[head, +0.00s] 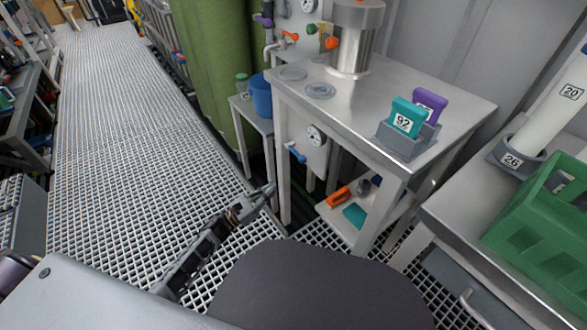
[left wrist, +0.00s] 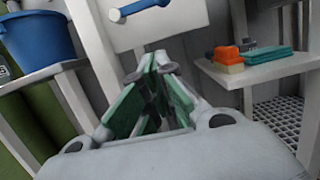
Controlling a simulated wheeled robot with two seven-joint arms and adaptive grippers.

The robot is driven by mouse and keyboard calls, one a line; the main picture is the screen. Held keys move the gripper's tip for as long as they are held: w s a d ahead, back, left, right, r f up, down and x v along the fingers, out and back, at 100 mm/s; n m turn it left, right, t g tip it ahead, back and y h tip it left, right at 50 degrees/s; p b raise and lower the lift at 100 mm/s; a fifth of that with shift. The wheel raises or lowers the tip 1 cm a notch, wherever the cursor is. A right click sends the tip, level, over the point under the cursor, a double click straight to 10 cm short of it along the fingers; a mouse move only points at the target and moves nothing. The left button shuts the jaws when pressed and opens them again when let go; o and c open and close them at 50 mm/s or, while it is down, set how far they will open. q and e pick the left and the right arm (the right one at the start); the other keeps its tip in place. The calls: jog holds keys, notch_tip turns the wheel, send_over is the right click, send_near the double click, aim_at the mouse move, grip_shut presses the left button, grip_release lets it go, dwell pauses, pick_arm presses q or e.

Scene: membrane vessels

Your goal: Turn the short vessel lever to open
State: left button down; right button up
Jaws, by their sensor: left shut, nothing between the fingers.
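A steel vessel (head: 355,40) stands on the steel table, with an orange lever (head: 332,43) and a green one beside it. Below the tabletop, a pale panel (head: 312,160) carries a gauge (head: 315,136) and a blue lever (head: 296,153). The blue lever (left wrist: 138,9) also shows at the top of the left wrist view, running roughly crosswise. Which lever belongs to the short vessel I cannot tell. My left gripper (head: 268,190) is shut and empty, below and left of the blue lever and apart from it. Its green-padded fingers (left wrist: 154,66) meet in the left wrist view. My right gripper is out of view.
The steel table (head: 455,98) bears a grey holder with teal and purple blocks. A blue bucket (head: 261,96) stands on a side stand. A low shelf (head: 340,222) holds an orange item and a teal item. Table legs stand near my left gripper. The grated floor at left is clear.

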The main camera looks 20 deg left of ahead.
aim_at(295, 153)
pick_arm(q)
jog(key=shift+w, duration=0.1)
jog(key=w+d+r+b, duration=0.2)
jog(key=w+d+r, duration=0.4)
jog(key=w, duration=0.1)
jog(key=shift+w+r, duration=0.25)
dwell(0.9)
